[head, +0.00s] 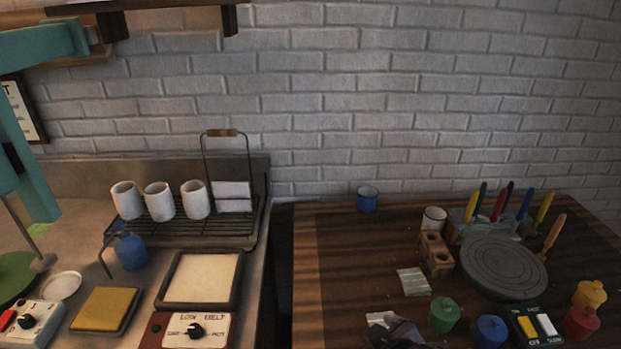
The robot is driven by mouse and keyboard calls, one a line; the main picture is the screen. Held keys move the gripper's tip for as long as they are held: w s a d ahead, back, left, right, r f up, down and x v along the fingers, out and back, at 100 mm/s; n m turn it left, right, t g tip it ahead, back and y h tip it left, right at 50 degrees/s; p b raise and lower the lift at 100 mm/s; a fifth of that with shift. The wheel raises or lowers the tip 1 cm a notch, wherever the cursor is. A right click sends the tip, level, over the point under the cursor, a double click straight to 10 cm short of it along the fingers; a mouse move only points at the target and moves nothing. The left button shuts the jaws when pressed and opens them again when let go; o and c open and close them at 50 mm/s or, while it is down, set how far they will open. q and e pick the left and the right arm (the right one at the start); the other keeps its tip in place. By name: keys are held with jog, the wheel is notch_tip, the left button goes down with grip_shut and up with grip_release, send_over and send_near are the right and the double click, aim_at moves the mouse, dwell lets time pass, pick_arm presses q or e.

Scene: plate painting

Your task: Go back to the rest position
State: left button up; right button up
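No part of my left gripper can be made out in the head view. A dark grey shape with a pale part (393,328) is cut off by the bottom edge, over the front of the wooden table; it looks like the tip of my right gripper, but I cannot see whether its fingers are open or hold anything. The round grey turntable (503,266) on the wooden table (345,270) is bare. Several brushes with coloured handles stand in a holder (460,222) behind it.
Green (443,314), blue (490,331), red (581,322) and yellow (589,294) pots stand near the front right, around a switch box (537,326). On the left counter, white cups (159,201) stand on a rack near a blue bottle (130,251). The table's left part is clear.

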jog(key=s+d+f+m+g+h, duration=0.3)
jog(key=s+d+f+m+g, duration=0.25)
jog(key=s+d, duration=0.45)
jog(key=s+f, duration=0.3)
jog(key=f, duration=3)
jog(key=s+d+f+g, duration=0.1)
jog(key=s+f, duration=0.8)
jog(key=f, duration=0.2)
jog(key=shift+s+g, duration=0.35)
jog(key=shift+n, duration=0.25)
jog(key=s+f, duration=0.1)
jog(key=s, duration=0.2)
jog(key=s+d+f, duration=0.1)
jog(key=s+f, duration=0.1)
jog(key=s, duration=0.1)
jog(key=s+d+f, duration=0.1)
jog(key=s+f, duration=0.1)
jog(key=s, duration=0.1)
jog(key=shift+s, duration=0.2)
